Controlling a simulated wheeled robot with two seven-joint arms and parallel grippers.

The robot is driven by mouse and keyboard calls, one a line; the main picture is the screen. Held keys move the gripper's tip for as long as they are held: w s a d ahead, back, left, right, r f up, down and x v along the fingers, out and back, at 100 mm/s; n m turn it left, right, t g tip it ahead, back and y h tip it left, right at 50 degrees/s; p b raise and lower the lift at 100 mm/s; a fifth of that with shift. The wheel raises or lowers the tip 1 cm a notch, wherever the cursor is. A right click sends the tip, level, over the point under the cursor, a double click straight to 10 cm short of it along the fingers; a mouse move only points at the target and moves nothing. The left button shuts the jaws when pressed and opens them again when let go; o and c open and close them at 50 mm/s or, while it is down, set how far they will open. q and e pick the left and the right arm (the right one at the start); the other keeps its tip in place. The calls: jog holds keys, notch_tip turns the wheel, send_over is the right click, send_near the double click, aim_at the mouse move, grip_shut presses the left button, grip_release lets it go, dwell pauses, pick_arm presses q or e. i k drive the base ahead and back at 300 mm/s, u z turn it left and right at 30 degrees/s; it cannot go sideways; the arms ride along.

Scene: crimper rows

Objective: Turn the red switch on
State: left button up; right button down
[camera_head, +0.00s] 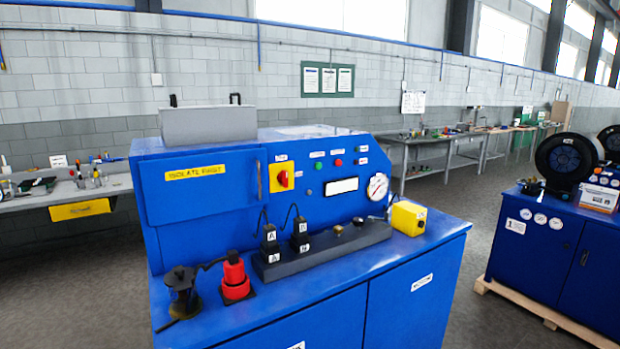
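The red switch (284,178) is a rotary knob on a yellow plate (274,186), on the sloped front panel of the blue machine (330,215). A small white label sits above the knob. The knob is too small to tell which way it is turned. Nothing touches it. Neither of my grippers is in view.
A yellow "isolate first" label (195,172) is left of the switch. Open floor lies right of the machine.

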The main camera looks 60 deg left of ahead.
aim_at(283, 177)
jog(key=i, duration=3.15)
jog(key=u, duration=3.2)
